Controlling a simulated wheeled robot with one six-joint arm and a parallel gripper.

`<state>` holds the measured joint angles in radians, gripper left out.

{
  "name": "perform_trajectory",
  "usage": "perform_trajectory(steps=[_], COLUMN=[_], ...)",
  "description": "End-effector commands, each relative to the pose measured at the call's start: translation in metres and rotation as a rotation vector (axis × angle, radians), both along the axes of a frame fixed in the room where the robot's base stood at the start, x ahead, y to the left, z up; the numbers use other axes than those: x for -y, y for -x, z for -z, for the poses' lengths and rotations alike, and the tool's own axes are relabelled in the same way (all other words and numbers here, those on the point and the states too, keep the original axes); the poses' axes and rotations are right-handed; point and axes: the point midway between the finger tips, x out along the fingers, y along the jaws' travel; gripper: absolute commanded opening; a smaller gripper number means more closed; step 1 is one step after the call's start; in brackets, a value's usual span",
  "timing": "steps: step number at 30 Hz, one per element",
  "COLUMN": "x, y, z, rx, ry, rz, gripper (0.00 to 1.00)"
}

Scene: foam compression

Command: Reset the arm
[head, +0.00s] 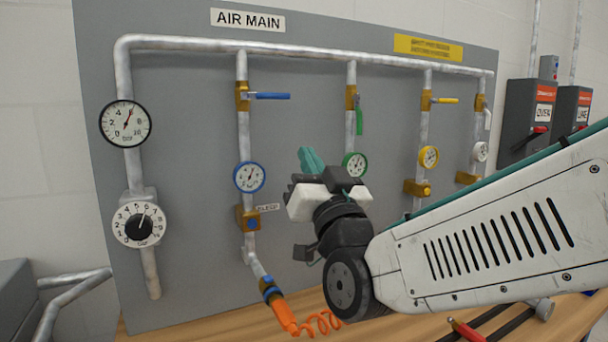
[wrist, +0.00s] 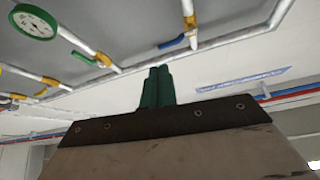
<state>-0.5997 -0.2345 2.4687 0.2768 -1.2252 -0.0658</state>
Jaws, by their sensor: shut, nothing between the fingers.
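My gripper (head: 311,160) is up in front of the grey pipe board in the head view, with its teal fingers together and nothing held. My arm reaches in from the right and hides part of the board's lower right.
The grey board (head: 300,120) carries white pipes, gauges and coloured valve handles; the blue handle (head: 270,96) and green handle (head: 359,115) are near my gripper. An orange coiled hose (head: 320,323) hangs over the wooden bench. Switch boxes (head: 525,115) are at right.

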Motion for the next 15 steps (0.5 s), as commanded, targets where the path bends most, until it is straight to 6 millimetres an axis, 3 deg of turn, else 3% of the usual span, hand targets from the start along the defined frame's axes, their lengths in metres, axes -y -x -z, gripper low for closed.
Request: perform_trajectory(steps=[4,8,11,15], x=[-0.02,-0.031,-0.023,0.006], y=[-0.012,-0.011,-0.001,0.025], z=[0.045,0.101,0.139,0.185], rx=[-0.212,-0.473,-0.671,-0.946], ry=[0.105,0.242,0.341,0.465], rz=[-0.065,-0.135,-0.165,-0.179], gripper=[0.0,0.0,0.0,0.0])
